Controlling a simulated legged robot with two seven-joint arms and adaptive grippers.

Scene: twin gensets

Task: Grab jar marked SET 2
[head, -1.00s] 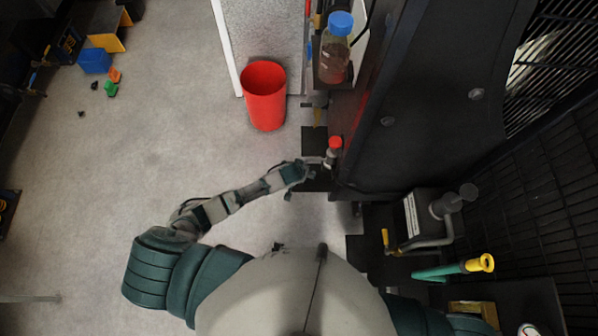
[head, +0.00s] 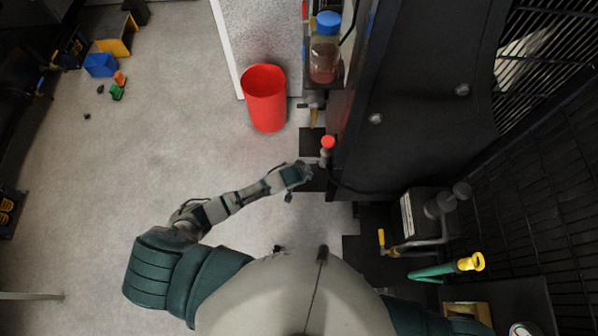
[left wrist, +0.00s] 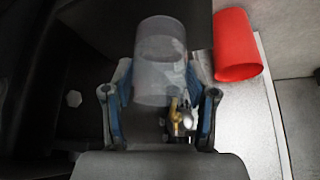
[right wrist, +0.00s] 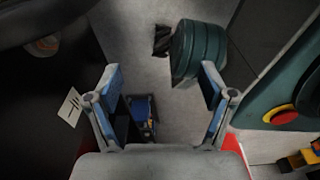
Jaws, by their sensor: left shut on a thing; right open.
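A clear, see-through jar (left wrist: 160,65) stands between the fingers of my left gripper (left wrist: 160,95) in the left wrist view. The gripper is shut on it. No lid or SET 2 mark can be read on it. In the head view my left gripper (head: 306,172) is beside the dark machine, just below a red-capped fitting (head: 327,146); the jar cannot be made out there. A blue-capped jar (head: 325,58) with reddish-brown liquid stands on a shelf farther up; its label cannot be read. My right gripper (right wrist: 162,80) is open and empty in the right wrist view.
A hammer-like tool (head: 314,106) is below the shelf. A green pipe with a yellow end (head: 450,268) sticks out at right. The floor at left is mostly clear.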

